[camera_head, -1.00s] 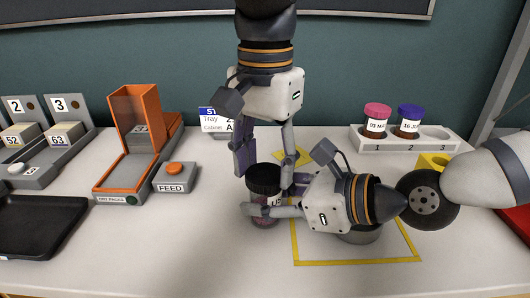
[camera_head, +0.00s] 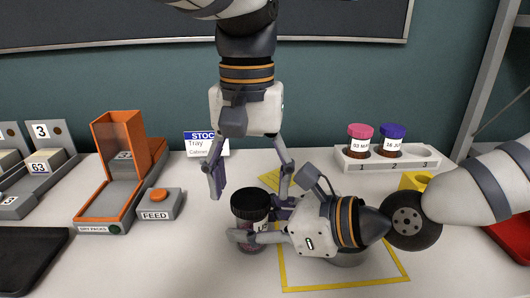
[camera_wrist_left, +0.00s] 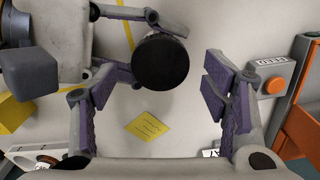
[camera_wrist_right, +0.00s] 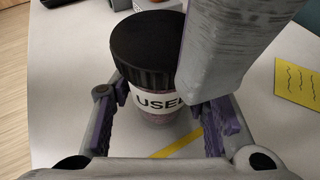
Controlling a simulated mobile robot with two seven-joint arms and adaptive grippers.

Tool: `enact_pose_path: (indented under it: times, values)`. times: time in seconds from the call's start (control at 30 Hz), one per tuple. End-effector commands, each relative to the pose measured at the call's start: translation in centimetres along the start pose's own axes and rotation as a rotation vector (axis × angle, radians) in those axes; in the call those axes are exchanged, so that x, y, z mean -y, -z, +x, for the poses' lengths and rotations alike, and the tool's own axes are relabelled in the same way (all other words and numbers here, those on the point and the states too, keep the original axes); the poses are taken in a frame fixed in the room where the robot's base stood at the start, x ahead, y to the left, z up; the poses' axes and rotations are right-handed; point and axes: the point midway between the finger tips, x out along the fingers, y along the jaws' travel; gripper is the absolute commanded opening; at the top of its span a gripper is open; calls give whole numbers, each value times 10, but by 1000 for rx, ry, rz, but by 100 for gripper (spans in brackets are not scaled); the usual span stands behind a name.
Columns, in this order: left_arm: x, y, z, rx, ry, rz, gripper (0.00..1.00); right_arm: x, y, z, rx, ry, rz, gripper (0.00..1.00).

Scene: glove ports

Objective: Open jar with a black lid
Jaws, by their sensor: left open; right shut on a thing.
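The jar (camera_head: 250,235) stands upright on the table with its ribbed black lid (camera_head: 250,203) on. In the right wrist view the jar (camera_wrist_right: 158,103) has a white label reading "USE", the rest hidden, and the black lid (camera_wrist_right: 143,48) shows above it. My right gripper (camera_head: 258,232) is shut on the jar's body from the right side. My left gripper (camera_head: 249,182) points down above the lid, fingers wide apart and empty. In the left wrist view, the lid (camera_wrist_left: 160,61) lies beyond the open left fingers (camera_wrist_left: 158,110), not touching them.
A white rack (camera_head: 390,162) holds a pink-lidded jar (camera_head: 360,138) and a blue-lidded jar (camera_head: 391,140). An orange dispenser (camera_head: 120,170) and a FEED button box (camera_head: 158,203) stand left. A yellow note (camera_wrist_left: 149,126) lies behind the jar. A black tray (camera_head: 30,260) is front left.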

Motion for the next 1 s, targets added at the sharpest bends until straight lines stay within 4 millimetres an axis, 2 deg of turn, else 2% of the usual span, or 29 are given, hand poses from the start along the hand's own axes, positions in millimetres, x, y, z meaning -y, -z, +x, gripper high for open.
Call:
enact_pose_path:
  times: [0.13, 0.3, 0.37, 0.5, 0.6, 0.73, 0.87, 1.0]
  values:
    - [-1, 0, -25, -6, 3, 3, 68, 0, 1, 0, -3, -1, 2, 0]
    - [-2, -2, -32, 7, 2, 63, 65, 0, 1, 0, -4, -2, 2, 0]
    - [-5, -5, -31, 27, 0, 209, 65, 0, 1, 0, -4, -2, 2, 0]
    - [-10, -10, -37, 54, -15, 753, 65, 0, 1, 0, -3, -1, 2, 0]
    - [-7, -7, -48, 35, -17, 1083, 65, 0, 1, 0, -3, -1, 2, 0]
    - [-2, -2, -59, 5, -7, 1331, 65, 0, 1, 0, -3, -1, 2, 0]
    - [1, 0, -49, 0, 0, 1396, 65, 0, 1, 0, -3, -1, 2, 0]
    - [1, 0, -20, 0, 0, 1394, 65, 0, 1, 0, -3, -1, 2, 0]
